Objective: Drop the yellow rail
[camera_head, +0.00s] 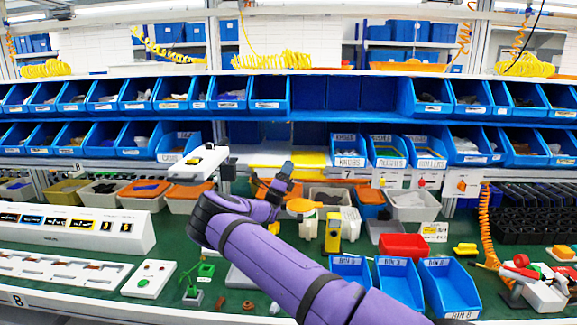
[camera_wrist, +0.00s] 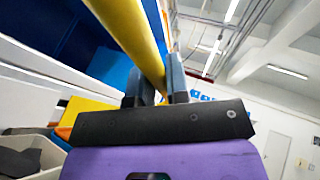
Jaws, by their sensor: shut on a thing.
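My gripper (camera_head: 285,176), at the end of my purple arm, is in front of the blue bin shelves, above the middle of the workbench. In the wrist view its two dark fingers (camera_wrist: 155,84) are shut on a long yellow rail (camera_wrist: 135,35). The rail slants from the top left down between the fingers. In the head view I cannot clearly tell the held rail from the yellow panel (camera_head: 313,158) behind the gripper.
Blue bins labelled KNOBS (camera_head: 348,160) and others line the shelf behind. Empty blue bins (camera_head: 397,285) and a red bin (camera_head: 404,246) stand at the front right. A white panel (camera_head: 75,228) is at left. Parts crowd the bench below my gripper.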

